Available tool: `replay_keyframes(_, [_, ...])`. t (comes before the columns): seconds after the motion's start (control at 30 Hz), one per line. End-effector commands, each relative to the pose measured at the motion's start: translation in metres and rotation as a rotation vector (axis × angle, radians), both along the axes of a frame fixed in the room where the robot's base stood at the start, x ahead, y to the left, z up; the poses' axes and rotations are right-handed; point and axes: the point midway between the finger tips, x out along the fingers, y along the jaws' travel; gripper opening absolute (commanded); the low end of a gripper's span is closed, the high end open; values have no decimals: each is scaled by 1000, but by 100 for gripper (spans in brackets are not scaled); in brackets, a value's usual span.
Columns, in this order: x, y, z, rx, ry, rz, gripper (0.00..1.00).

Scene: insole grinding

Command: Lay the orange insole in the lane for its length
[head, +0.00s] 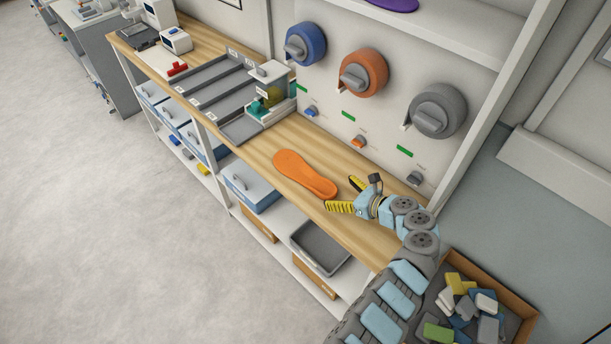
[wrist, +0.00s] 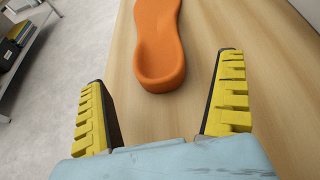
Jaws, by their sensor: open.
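The orange insole (head: 304,174) lies flat on the wooden bench top, in front of the dial panel in the head view. In the wrist view the insole (wrist: 160,48) shows its rounded, cupped end toward my gripper; its far end is cut off by the top edge. My gripper (head: 344,195) is open and empty, just right of the insole. In the wrist view its two yellow fingers (wrist: 163,110) are spread wide, and the insole's near end lies beyond them, between their lines. The grey lanes (head: 215,85) lie side by side on the bench further left, with small labels at their back ends.
A small machine (head: 270,92) with a green part stands at the right end of the lanes. Blue, orange and grey dials (head: 363,73) project from the back panel. A red object (head: 177,69) lies left of the lanes. A box of blocks (head: 470,305) is on the floor at right.

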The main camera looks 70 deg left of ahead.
Motion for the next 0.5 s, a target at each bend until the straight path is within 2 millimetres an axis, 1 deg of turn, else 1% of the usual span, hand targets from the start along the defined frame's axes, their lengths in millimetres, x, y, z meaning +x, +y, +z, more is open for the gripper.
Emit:
replay_keyframes(0.1, [-5,9,-5,-1,2,1,100])
replay_keyframes(0.33, [-12,20,-9,-1,2,-1,100])
replay_keyframes(0.5, [-24,37,-14,-2,1,2,100])
